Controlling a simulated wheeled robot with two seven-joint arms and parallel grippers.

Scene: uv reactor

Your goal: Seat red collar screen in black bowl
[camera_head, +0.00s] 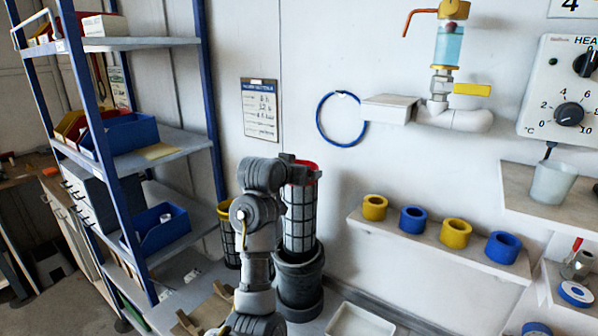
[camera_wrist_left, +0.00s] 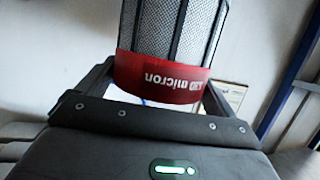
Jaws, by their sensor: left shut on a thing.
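The red collar screen (camera_head: 299,218) is a tall mesh cylinder with a dark frame and a red collar at its top. It stands about upright over the black bowl (camera_head: 300,289), its lower end at the bowl's mouth. I cannot tell whether it rests inside or hangs just above. My left gripper (camera_head: 302,172) is shut on the red collar, and my arm hides part of the screen's left side. In the left wrist view the red collar (camera_wrist_left: 170,80), with upside-down "micron" lettering, sits between my left gripper's fingers (camera_wrist_left: 160,88). My right gripper is not in view.
A yellow-rimmed mesh screen (camera_head: 228,238) stands left of my arm. A blue-post shelf rack (camera_head: 150,190) with bins is at the left. A wall shelf (camera_head: 440,258) with yellow and blue rings is at the right. A pale tray (camera_head: 360,321) lies in front, right of the bowl.

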